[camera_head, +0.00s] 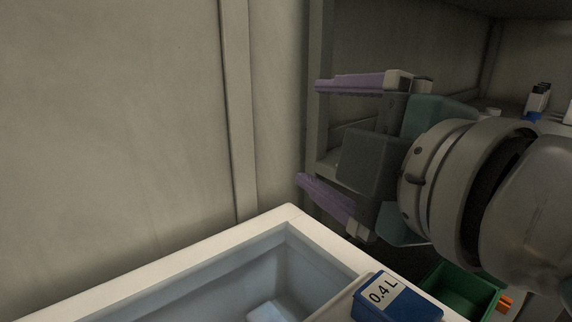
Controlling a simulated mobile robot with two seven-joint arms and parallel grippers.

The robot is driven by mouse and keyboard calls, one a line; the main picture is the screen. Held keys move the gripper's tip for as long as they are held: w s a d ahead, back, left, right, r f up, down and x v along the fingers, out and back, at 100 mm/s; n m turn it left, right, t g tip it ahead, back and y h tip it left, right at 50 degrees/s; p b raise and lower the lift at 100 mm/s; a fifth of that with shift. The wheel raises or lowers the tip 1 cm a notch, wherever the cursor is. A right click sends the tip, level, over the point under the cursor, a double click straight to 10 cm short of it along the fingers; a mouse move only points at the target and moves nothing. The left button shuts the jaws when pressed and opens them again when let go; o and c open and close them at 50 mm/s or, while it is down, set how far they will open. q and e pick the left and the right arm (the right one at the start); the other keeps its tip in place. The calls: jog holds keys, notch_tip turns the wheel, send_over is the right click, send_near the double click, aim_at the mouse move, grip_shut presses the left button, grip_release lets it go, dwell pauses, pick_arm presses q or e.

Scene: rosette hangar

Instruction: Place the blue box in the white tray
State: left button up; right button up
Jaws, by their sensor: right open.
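A blue box (412,306) with a white label reading "0.4 L" is at the bottom edge of the view, right of centre, and its lower part is cut off. It is beside the right rim of a large white-rimmed basin (203,258); what it rests on is unclear. The basin may be the white tray; I cannot tell. My right gripper (309,133) comes in from the right with its two purple fingers wide apart and nothing between them. It is above and left of the blue box, apart from it. My left gripper is not in view.
A pale block (268,312) lies inside the basin. A green bin (462,290) stands right of the blue box, with a small orange thing (505,303) beside it. Shelves with small bottles (538,97) are behind my right arm. A plain wall (110,130) fills the left.

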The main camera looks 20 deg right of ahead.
jog(key=s+d+f+m+g, duration=0.2)
jog(key=s+f+m+g, duration=0.2)
jog(key=s+f, duration=0.2)
jog(key=s+d+f+m+g+h, duration=0.1)
jog(key=s+f+m+g, duration=0.3)
jog(key=s, duration=0.4)
jog(key=s+d+f+m+g, duration=0.2)
jog(key=s+f+m+g, duration=0.2)
jog(key=s+f+m, duration=0.2)
jog(key=shift+s+d+f+h, duration=0.2)
jog(key=shift+s+f, duration=0.05)
jog(key=shift+f, duration=0.35)
jog(key=shift+s+d+f+h, duration=0.15)
jog(key=shift+s+f+h, duration=0.1)
jog(key=shift+f, duration=0.35)
jog(key=shift+r, duration=0.1)
